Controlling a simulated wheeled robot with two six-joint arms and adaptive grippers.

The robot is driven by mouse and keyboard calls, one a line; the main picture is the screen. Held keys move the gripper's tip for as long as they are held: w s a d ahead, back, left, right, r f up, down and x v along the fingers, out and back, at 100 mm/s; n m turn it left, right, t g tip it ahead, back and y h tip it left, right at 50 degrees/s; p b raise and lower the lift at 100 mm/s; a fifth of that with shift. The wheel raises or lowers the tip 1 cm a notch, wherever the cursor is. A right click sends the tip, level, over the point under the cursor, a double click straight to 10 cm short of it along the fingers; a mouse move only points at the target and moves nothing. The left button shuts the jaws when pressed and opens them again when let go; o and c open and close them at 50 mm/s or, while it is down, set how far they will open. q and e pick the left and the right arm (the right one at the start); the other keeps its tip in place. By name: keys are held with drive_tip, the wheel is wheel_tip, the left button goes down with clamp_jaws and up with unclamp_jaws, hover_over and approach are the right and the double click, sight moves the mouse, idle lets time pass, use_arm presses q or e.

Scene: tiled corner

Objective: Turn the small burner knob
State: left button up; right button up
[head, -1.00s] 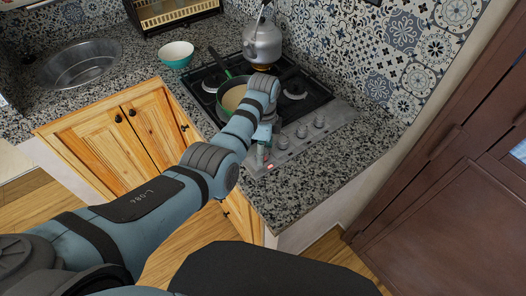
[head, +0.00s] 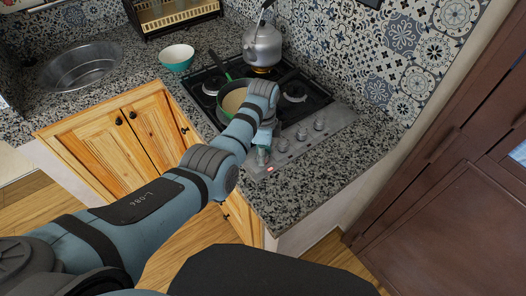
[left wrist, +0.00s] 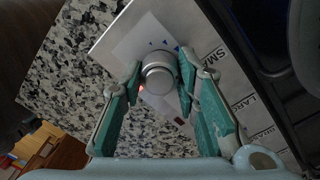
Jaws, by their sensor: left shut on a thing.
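A round silver knob (left wrist: 158,76) stands on the hob's light control panel (left wrist: 215,62), with small blue marks beside it. My left gripper (left wrist: 159,68) has its two teal fingers closed on opposite sides of this knob. In the head view my left gripper (head: 263,156) is at the near end of the row of knobs, and the arm partly hides the knob it holds. Three other knobs (head: 301,133) stand farther along the panel. A red light (head: 270,168) glows near the gripped knob. My right gripper is not in view.
A green-handled pan (head: 233,100) and a kettle (head: 262,45) with an orange glow under it stand on the black hob (head: 312,98). A teal bowl (head: 177,57) and a sink (head: 80,66) are left. Bare granite counter (head: 330,152) lies right of the panel.

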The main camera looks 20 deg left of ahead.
use_arm(q)
drive_tip(key=n+p, duration=0.2)
drive_tip(key=n, duration=0.1)
drive_tip(key=shift+r+n, duration=0.2)
drive_tip(key=shift+n, duration=0.1)
drive_tip(key=n+p, duration=0.1)
drive_tip(key=n, duration=0.2)
drive_tip(key=shift+f+n, duration=0.1)
drive_tip(key=shift+n, duration=0.3)
drive_tip(key=n, duration=1.2)
drive_tip(key=shift+n+t, duration=0.3)
drive_tip(key=shift+n, duration=0.1)
drive_tip(key=o, duration=1.2)
drive_tip(key=shift+c, duration=0.2)
